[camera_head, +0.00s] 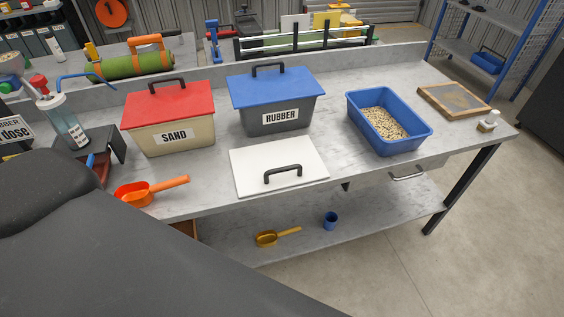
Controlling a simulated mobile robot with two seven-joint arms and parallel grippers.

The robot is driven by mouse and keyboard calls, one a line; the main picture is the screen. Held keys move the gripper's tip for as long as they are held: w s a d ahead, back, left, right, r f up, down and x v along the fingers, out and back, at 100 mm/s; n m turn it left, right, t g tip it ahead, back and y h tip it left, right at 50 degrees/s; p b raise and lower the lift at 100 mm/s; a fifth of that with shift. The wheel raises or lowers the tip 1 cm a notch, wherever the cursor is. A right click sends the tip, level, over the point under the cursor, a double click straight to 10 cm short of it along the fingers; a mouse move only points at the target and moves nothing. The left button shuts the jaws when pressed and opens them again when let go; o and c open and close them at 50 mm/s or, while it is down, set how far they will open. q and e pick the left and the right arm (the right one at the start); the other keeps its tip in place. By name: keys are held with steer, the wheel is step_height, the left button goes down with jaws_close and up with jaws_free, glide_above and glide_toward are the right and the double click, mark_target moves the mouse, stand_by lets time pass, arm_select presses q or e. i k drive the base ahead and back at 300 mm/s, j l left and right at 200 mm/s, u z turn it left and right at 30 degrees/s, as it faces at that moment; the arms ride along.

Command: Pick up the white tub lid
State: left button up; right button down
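The white tub lid (262,160) lies flat on the grey workbench (215,180), near its front edge, with its black handle (282,174) facing up. It is in front of the tub labelled RUBBER (275,118), which has a blue lid, and to the right of the tub labelled SAND (180,137), which has a red lid. A blue open tub (418,133) with pale granules in it stands to the right of the white lid. A large dark shape fills the lower left. Neither of my grippers shows in the view.
An orange scoop (145,192) lies left of the white lid. A framed sieve (452,100) and a small bottle (488,122) are at the right end. A yellow scoop (275,237) and blue cup (330,221) are on the lower shelf. The bench's left side is crowded.

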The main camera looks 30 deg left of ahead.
mark_target(269, 167)
steer(key=k+j+z, duration=0.1)
steer(key=j, duration=0.2)
steer(key=k+j+z, duration=0.1)
steer(key=j, duration=0.2)
steer(key=k+j+z, duration=0.15)
steer(key=k+j, duration=0.1)
steer(key=j, duration=0.25)
steer(key=k+j, duration=0.1)
steer(key=j, duration=0.2)
steer(key=k+j, duration=0.15)
steer(key=j, duration=0.2)
